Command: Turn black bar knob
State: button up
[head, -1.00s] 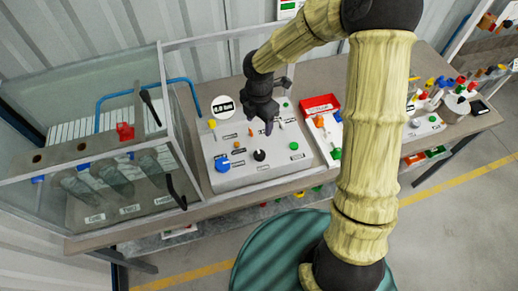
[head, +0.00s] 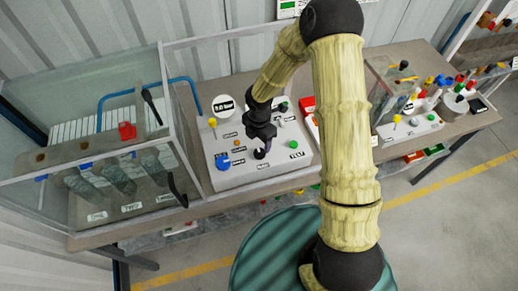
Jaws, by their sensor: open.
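The black bar knob (head: 260,154) sits near the front middle of the sloped grey control panel (head: 228,181). It is a small black knob with a pale mark, partly hidden by my gripper. My gripper (head: 262,145) is dark, points down and is open, with its fingertips at or just above the knob. I cannot tell whether the fingers touch the knob or straddle it.
A blue knob (head: 222,162), a yellow lever (head: 212,122) and a green button (head: 293,144) stand close around on the panel. A glass tank (head: 75,205) is at left.

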aim_at(259, 153)
notch_tip(259, 153, down, 7)
jog(key=shift+p, duration=0.6)
jog(key=shift+c, duration=0.4)
jog(key=c, duration=0.9)
